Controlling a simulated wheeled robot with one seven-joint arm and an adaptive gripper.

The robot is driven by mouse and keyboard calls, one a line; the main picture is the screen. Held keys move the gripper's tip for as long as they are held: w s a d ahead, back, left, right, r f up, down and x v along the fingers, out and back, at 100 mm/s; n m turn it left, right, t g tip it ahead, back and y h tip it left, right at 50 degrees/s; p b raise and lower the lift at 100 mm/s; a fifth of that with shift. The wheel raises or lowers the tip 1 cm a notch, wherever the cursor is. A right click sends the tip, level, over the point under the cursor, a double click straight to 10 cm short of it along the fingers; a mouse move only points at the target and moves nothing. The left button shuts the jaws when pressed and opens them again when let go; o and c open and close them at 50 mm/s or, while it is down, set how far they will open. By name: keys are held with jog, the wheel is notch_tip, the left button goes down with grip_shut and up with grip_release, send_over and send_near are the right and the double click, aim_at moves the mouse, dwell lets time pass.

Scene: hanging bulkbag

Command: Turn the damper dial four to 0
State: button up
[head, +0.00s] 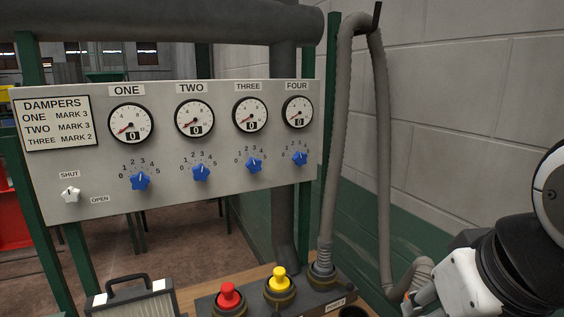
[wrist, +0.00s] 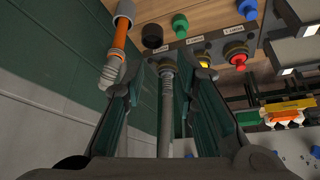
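Damper dial four (head: 300,157) is a small blue star-shaped knob at the right end of the grey damper panel (head: 225,160). Its white mark points roughly upward, among the middle numbers; the exact number is too small to tell. The gauge four (head: 297,112) above it shows 0 in its window. My gripper (wrist: 166,68) shows in the wrist view with its two dark fingers spread apart and nothing held between them. The dial is not visible in the wrist view.
A grey hose (head: 332,190) loops over a hook right of the panel, between my arm and the dials. Red (head: 231,295) and yellow (head: 279,281) couplings stand on the bench below. A block wall (head: 470,110) bounds the right. The space before the panel is clear.

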jog(key=o, duration=0.3)
jog(key=w+d+t, duration=0.1)
jog(key=w, duration=0.3)
jog(key=w+t+b, duration=0.1)
jog(key=w, duration=0.2)
jog(key=w+d+r+t+h, duration=0.1)
jog(key=w, duration=0.3)
jog(key=shift+w+d, duration=0.3)
jog(key=shift+w, duration=0.05)
jog(key=shift+o, duration=0.2)
jog(key=n+t+y+b, duration=0.4)
jog(key=t+y, duration=0.4)
send_near(302, 161)
jog(key=x, duration=0.9)
jog(key=shift+w+a+r, duration=0.1)
jog(key=shift+w+a, duration=0.05)
jog(key=shift+c, duration=0.3)
jog(key=c, duration=1.1)
